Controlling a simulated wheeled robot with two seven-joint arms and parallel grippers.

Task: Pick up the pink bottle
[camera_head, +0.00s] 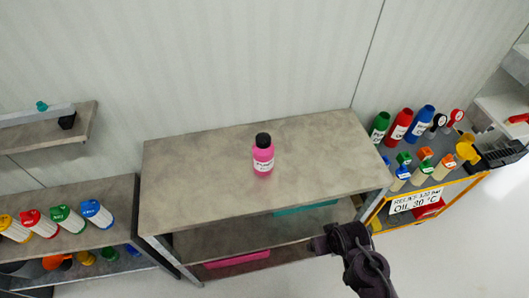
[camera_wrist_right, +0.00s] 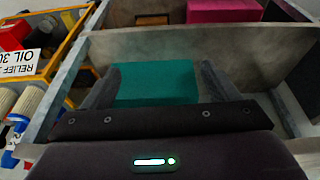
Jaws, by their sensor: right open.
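The pink bottle (camera_head: 263,158) has a black cap and a white label. It stands upright on the top of the grey table (camera_head: 200,165), roughly in the middle. My right gripper (camera_head: 320,243) is in front of and below the tabletop's front edge, to the right of the bottle and well apart from it. In the right wrist view the two fingers of my right gripper (camera_wrist_right: 159,78) are spread, with nothing held between them. The bottle does not show in the right wrist view. My left gripper is not in view.
A teal box (camera_head: 305,209) and a magenta box (camera_head: 237,260) are on the table's lower shelves; the teal box (camera_wrist_right: 155,82) shows beyond my right fingers. Colored bottles (camera_head: 401,125) stand on a cart at the right. Colored containers (camera_head: 66,215) line a left shelf. The tabletop around the bottle is clear.

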